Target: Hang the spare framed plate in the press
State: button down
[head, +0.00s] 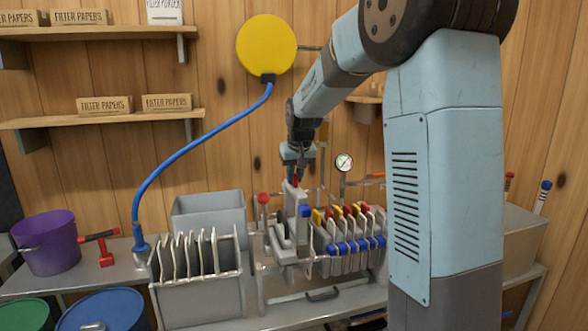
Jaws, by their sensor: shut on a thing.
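My gripper (297,172) points down above the left end of the press and is shut on a framed plate (291,196). The plate is light grey and upright, seen nearly edge-on, with a bit of red at the fingertips and a blue knob beside it. The press (350,262) holds a row of pale framed plates with yellow and red tabs on top and blue knobs in front. The held plate is left of this row; whether it touches the rails I cannot tell. My arm hides part of the press's right end.
A grey rack (200,301) with several pale frames stands left of the press, a grey bin (208,212) behind it. A blue hose (175,150) curves up to a yellow disc (266,45). A purple bucket (44,243) and red tool (100,243) sit further left. A gauge (344,162) stands behind.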

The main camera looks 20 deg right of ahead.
send_over(293, 223)
jog(key=s, duration=0.2)
jog(key=shift+w+d+f, duration=0.1)
jog(key=shift+w+f, duration=0.05)
jog(key=shift+f, duration=1.55)
jog(key=shift+w+f, duration=0.1)
jog(key=shift+f, duration=1.75)
jog(key=shift+f, duration=3.5)
jog(key=c, duration=1)
grip_release()
jog(key=shift+o, duration=1.6)
